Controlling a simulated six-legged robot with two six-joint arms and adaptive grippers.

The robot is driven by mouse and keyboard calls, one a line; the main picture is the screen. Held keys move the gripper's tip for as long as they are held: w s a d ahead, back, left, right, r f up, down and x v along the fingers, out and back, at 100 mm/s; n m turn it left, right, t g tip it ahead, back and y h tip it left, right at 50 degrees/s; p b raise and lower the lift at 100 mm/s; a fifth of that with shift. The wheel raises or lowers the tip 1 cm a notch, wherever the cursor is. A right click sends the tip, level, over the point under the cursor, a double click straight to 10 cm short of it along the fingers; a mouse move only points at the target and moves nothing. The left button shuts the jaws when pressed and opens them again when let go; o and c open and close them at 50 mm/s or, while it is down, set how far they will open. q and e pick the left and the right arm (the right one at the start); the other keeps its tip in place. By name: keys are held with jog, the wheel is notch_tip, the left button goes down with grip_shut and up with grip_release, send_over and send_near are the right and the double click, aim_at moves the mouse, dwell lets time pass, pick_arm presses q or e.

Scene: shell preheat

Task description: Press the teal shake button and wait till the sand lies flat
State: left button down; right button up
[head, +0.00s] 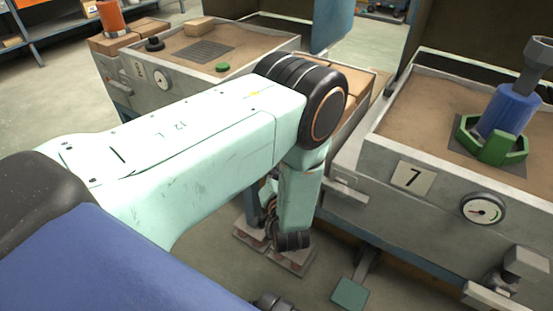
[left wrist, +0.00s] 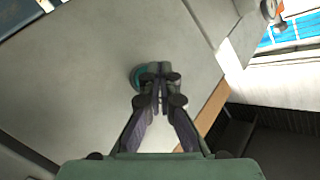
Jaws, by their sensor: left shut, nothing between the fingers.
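The teal button (left wrist: 137,76) shows in the left wrist view as a round edge on a grey panel, partly hidden behind my left gripper's fingers. My left gripper (left wrist: 158,78) is shut and empty, with its tips over or beside the button; I cannot tell whether they touch it. In the head view my left arm hangs down between the two sand boxes, and its fingertips cannot be made out. Brown sand (head: 425,108) fills the box marked 7 and looks mostly even. More sand (head: 180,43) lies in the left box. My right gripper is not in view.
A gauge (head: 484,209) is on that box's front. A teal plate (head: 350,293) is low near the floor.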

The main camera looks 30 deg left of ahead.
pick_arm(q)
jog(key=shift+w, duration=0.15)
jog(key=shift+w, duration=0.3)
jog(key=shift+w+b, duration=0.3)
jog(key=shift+w, duration=0.1)
dwell(0.7)
dwell(0.4)
jog(key=shift+s+p, duration=0.45)
jog(key=shift+s, duration=0.4)
jog(key=s+p, duration=0.2)
jog(key=s, duration=0.3)
jog(key=shift+a, duration=0.2)
